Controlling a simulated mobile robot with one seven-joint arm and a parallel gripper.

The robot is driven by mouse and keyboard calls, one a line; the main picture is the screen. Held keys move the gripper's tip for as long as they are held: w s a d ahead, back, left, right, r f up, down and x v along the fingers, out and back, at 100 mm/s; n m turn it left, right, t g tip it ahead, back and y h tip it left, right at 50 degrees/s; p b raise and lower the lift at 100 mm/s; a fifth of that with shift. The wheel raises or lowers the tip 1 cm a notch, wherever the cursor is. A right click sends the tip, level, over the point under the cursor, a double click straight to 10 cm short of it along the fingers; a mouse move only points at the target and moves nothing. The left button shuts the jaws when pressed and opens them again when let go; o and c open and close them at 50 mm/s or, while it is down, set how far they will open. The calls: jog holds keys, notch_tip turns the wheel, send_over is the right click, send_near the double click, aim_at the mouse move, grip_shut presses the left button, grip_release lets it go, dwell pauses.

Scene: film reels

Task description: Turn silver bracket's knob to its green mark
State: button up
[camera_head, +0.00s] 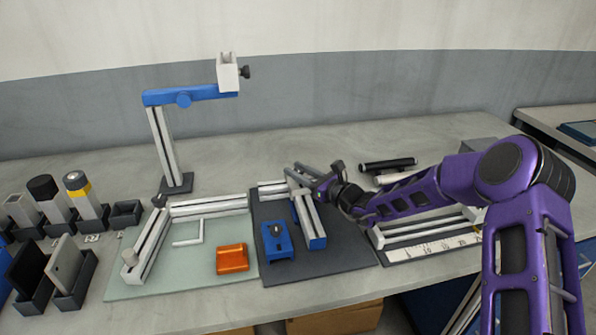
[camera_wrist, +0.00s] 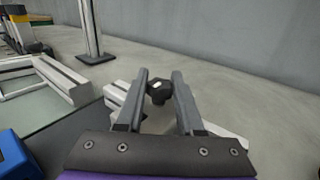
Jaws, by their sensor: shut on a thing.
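My gripper (camera_wrist: 160,84) is shut on a black knob (camera_wrist: 157,93), which sits between its two fingers in the wrist view. A small white mark shows on the knob's face. In the head view my gripper (camera_head: 326,182) reaches in from the right at the silver bracket (camera_head: 299,175), at the back of the dark mat. Part of a silver bar (camera_wrist: 115,96) shows beside the fingers in the wrist view. The gripper hides much of the knob in the head view. I cannot make out a green mark in either view.
A blue block (camera_head: 277,241) and a blue-ended rail (camera_head: 314,228) lie on the dark mat (camera_head: 335,262). An orange block (camera_head: 232,258) lies on the pale mat to the left. A tall stand (camera_head: 163,145) with a blue arm rises behind. A ruler (camera_head: 432,248) lies right.

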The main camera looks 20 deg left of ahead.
grip_shut()
jog(key=shift+f+m+t+h, duration=0.1)
jog(key=shift+m+t+h, duration=0.25)
jog(key=shift+t, duration=0.25)
jog(key=shift+s+m+t+h+b, duration=0.1)
jog(key=shift+m+t+h+b, duration=0.35)
jog(key=shift+m+t, duration=0.3)
jog(key=shift+m+t+h, duration=0.5)
jog(key=shift+t+h, duration=0.1)
jog(key=shift+t, duration=0.15)
jog(key=shift+r+m+t+h+p, duration=0.2)
jog(key=shift+m+t+h+p, duration=0.45)
jog(key=shift+p, duration=0.2)
jog(key=m+t+h+p, duration=0.1)
jog(key=p, duration=0.1)
jog(key=shift+t+h+p, duration=0.25)
jog(key=shift+h+p, duration=0.1)
jog(key=shift+p, duration=0.05)
jog(key=shift+w+d+m+t+h+p, duration=0.1)
jog(key=shift+w+m+t+h+p, duration=0.15)
jog(key=shift+m+h+p, duration=0.4)
jog(key=shift+s+f+m+t+h+p, duration=0.1)
jog(key=shift+m+t+h+p, duration=0.45)
jog(key=shift+h, duration=0.2)
